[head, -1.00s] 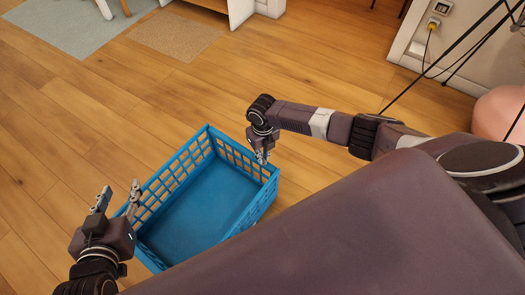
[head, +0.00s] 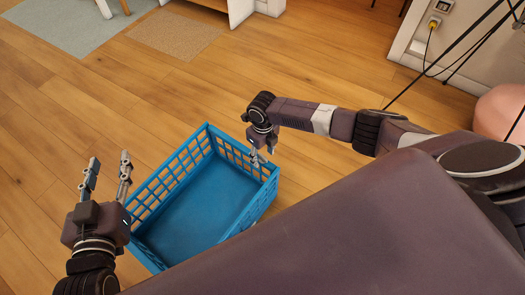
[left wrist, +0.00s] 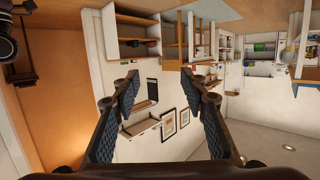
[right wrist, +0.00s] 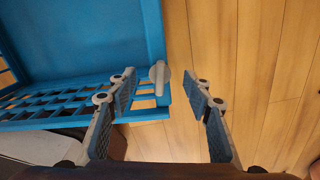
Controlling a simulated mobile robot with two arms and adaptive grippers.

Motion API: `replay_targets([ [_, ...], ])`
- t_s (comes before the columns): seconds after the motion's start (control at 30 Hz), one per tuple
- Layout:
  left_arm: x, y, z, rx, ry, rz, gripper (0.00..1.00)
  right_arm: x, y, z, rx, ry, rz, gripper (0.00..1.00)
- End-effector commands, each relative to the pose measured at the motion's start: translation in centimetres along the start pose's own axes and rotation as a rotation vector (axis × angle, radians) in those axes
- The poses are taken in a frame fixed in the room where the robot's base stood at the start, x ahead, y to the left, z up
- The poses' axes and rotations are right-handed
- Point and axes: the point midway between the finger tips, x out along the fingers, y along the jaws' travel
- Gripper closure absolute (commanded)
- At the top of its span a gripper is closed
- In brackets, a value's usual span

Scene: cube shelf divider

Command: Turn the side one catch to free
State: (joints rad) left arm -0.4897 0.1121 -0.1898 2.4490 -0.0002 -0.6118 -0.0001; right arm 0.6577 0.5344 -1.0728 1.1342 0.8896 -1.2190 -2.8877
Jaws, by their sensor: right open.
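A blue slatted crate (head: 187,215) stands open and empty on the floor in the head view. In the right wrist view, a pale grey catch (right wrist: 160,88) sits at the end of one crate wall (right wrist: 95,105), with its bar running roughly along the picture's vertical. My right gripper (right wrist: 166,84) is open, with one finger on each side of the catch; I cannot tell whether either touches it. In the head view, my right gripper (head: 261,152) is at the crate's right side. My left gripper (head: 108,170) is open and empty, left of the crate, fingers pointing up.
The wooden floor (head: 60,130) around the crate is clear. A beige mat (head: 175,35), a blue-grey rug (head: 70,20) and white furniture lie at the back. A pink rounded object (head: 498,112) and dark thin poles are at the right.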

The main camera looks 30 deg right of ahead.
Motion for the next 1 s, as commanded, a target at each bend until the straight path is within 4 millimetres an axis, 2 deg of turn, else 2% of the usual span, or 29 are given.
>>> replay_targets([
  [0.23,-0.2,-0.1,1.1,-0.001,-0.05,-0.002,0.6,-0.3,0.0,0.0,0.0,0.0,0.0,0.54],
  [0.67,-1.8,-0.7,5.9,0.0,-0.271,-0.015,0.6,-1.4,0.0,0.0,0.0,0.0,0.0,0.54],
  [1.0,-3.8,-1.2,9.5,-0.002,-0.443,-0.026,0.6,-2.2,0.0,0.0,0.0,0.0,0.0,0.54],
])
